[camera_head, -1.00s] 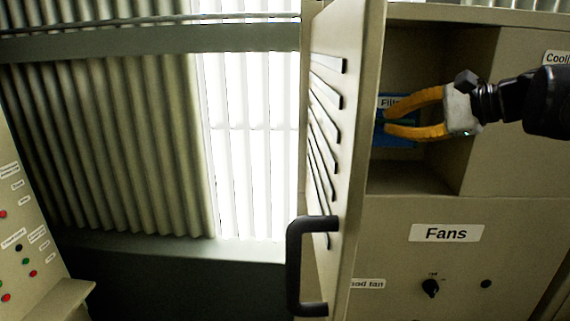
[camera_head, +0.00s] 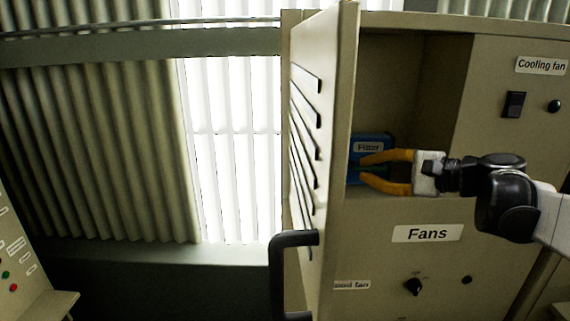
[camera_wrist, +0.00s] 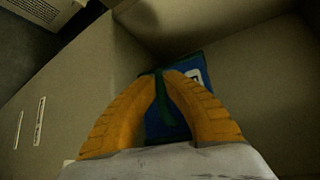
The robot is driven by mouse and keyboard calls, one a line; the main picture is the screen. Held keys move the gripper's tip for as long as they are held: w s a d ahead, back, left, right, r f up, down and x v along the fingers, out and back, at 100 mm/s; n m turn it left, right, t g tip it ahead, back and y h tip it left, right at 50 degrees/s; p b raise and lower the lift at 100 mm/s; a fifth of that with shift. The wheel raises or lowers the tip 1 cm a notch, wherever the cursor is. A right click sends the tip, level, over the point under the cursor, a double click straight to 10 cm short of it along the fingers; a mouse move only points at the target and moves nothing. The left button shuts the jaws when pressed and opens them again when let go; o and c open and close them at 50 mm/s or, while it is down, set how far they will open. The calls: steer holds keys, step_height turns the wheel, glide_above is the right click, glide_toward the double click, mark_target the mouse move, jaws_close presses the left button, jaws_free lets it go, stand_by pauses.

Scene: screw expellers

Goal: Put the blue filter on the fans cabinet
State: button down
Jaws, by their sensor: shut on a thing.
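The blue filter (camera_head: 374,145) with a "Filter" label is at the left side of the fans cabinet's open compartment (camera_head: 420,70). My gripper (camera_head: 368,172) reaches in from the right with its orange fingers at the filter. In the wrist view, the fingers (camera_wrist: 161,75) are closed around a dark green handle-like strip (camera_wrist: 172,105) on the filter's blue face (camera_wrist: 193,65). The filter's lower left part is hidden by the door edge. I cannot tell whether it touches the compartment floor.
The slotted cabinet door (camera_head: 325,150) with a black handle (camera_head: 280,270) stands open to the left of the compartment. A panel with a "Cooling fan" label (camera_head: 541,66) and switch is at right. The "Fans" label (camera_head: 427,233) and a knob (camera_head: 413,287) are below.

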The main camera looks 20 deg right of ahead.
steer(key=c, duration=1.6)
jaws_free()
steer(key=shift+f, duration=0.1)
steer(key=b+v, duration=0.2)
steer(key=v, duration=0.9)
steer(key=s+a+f+n+g+h, duration=0.25)
steer(key=a+f+n+g, duration=0.3)
steer(key=a+f, duration=0.95)
steer(key=shift+s+a+f+n+h, duration=1)
steer(key=shift+s+a+f+n, duration=0.05)
steer(key=shift+f+n, duration=0.45)
steer(key=shift+s+a+f+n+h, duration=0.95)
steer(key=shift+s+a+f+n, duration=0.1)
steer(key=shift+f+n, duration=0.5)
steer(key=shift+s+a+f+n+h, duration=1)
steer(key=shift+a+f+n, duration=0.05)
steer(key=shift+f+n, duration=0.45)
